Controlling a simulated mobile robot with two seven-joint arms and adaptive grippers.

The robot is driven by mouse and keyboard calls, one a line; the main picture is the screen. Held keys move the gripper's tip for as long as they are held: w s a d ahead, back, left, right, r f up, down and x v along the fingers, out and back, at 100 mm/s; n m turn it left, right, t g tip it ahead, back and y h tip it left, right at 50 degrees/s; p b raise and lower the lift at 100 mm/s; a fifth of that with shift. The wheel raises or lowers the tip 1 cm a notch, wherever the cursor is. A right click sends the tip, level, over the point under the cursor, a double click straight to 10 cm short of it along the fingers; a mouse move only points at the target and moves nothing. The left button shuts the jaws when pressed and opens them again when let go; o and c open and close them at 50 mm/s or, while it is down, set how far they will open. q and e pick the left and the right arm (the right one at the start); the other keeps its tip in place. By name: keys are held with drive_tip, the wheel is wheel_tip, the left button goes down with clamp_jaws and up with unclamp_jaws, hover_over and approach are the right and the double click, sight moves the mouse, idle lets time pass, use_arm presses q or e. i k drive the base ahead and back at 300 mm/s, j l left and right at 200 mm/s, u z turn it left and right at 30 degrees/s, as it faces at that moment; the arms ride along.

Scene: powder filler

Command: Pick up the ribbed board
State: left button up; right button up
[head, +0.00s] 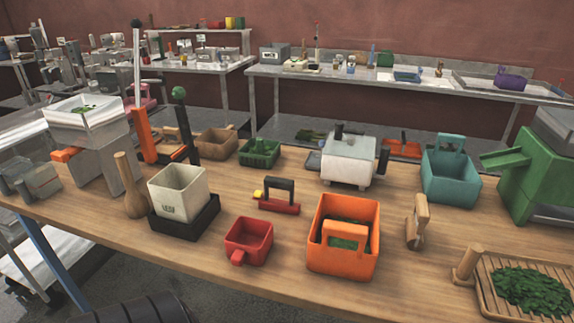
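A wooden ribbed board (490,291) lies at the bottom right corner of the wooden table, and the picture's edge cuts off part of it. A heap of green leaves (535,289) covers much of its middle, so many of its ribs are hidden. A wooden peg-like piece (466,265) with a wider foot stands at its left edge; I cannot tell whether it is part of the board. Neither of my grippers shows in the head view.
An orange bin (343,263) with green contents and a wooden hand tool (417,222) stand left of the board. A green machine (540,172) and a teal bin (451,180) stand behind it. Bare tabletop (415,282) lies between orange bin and board.

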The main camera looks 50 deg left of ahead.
sight(511, 288)
drive_tip(key=i+u, duration=0.2)
drive_tip(key=u, duration=0.15)
drive_tip(key=i+l+u, duration=0.1)
drive_tip(key=u, duration=0.25)
drive_tip(key=i+l+u, duration=0.2)
drive_tip(key=u, duration=0.2)
drive_tip(key=i, duration=0.1)
